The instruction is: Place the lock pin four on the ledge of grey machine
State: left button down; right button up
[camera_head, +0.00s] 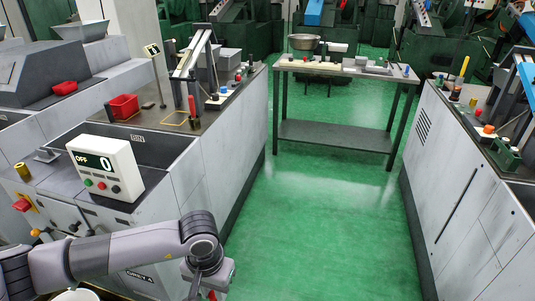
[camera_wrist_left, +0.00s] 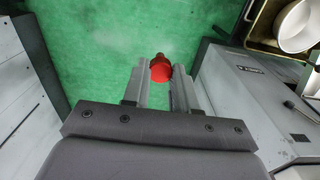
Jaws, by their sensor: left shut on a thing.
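My left gripper (camera_head: 212,291) is low at the bottom of the head view, beside the front of the left grey machine (camera_head: 235,132). In the left wrist view the left gripper (camera_wrist_left: 160,78) is shut on a red pin (camera_wrist_left: 160,69), held between the fingertips above the green floor. I take this to be the lock pin; no number is readable on it. Only a sliver of red shows at the gripper in the head view. Another grey machine (camera_head: 455,165) stands at the right. My right gripper is not in view.
The left machine carries a control box (camera_head: 108,168) reading OFF and 0, a red bin (camera_head: 124,107) and small coloured parts. The green floor (camera_head: 310,230) between the machines is clear.

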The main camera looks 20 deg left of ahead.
aim_at(76, 174)
jog(key=i+l+u, duration=0.1)
jog(key=i+u, duration=0.35)
jog(key=i+l+u, duration=0.2)
jog(key=u, duration=0.3)
jog(key=i+l+u, duration=0.25)
jog(key=u, duration=0.2)
jog(key=i+l+u, duration=0.15)
jog(key=l, duration=0.15)
jog(key=i+l+u, duration=0.2)
jog(key=l+u, duration=0.15)
jog(key=l, duration=0.3)
jog(key=i+l+u, duration=0.15)
jog(key=l, duration=0.2)
